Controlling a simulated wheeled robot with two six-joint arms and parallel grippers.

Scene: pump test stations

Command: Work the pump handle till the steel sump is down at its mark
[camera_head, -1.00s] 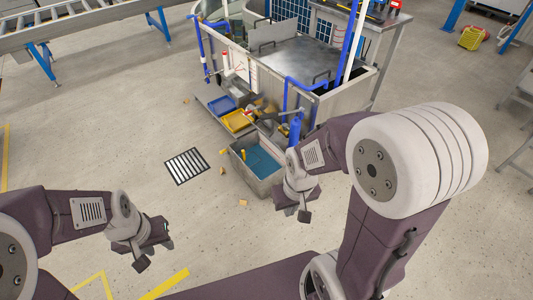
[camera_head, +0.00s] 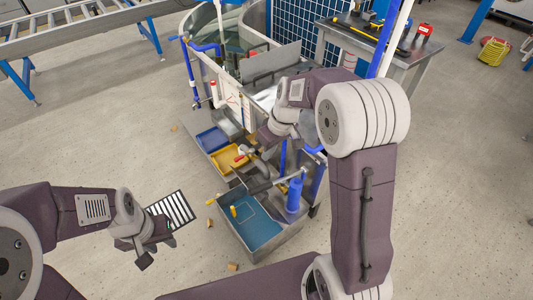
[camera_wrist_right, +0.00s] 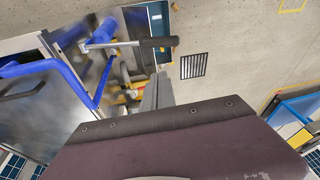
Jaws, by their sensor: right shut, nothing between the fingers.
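The steel sump (camera_head: 285,243), an open box with blue liquid in it, stands on the floor at the station's near end. A small yellow piece (camera_head: 233,211) shows at its left side. The blue pump (camera_head: 294,195) stands at its right. The pump handle, a steel rod with a dark grip (camera_head: 259,187), reaches left over the sump; its dark grip also shows in the wrist view (camera_wrist_right: 158,43). My right gripper (camera_head: 264,141) is shut and empty, beyond the handle and apart from it. My left gripper (camera_head: 143,258) hangs over the floor at lower left; its jaws are unclear.
Blue (camera_head: 212,139) and yellow (camera_head: 231,158) trays lie on the station's low shelf. A floor grate (camera_head: 172,210) lies left of the sump. A workbench (camera_head: 390,52) stands behind. Small tan blocks lie on the floor.

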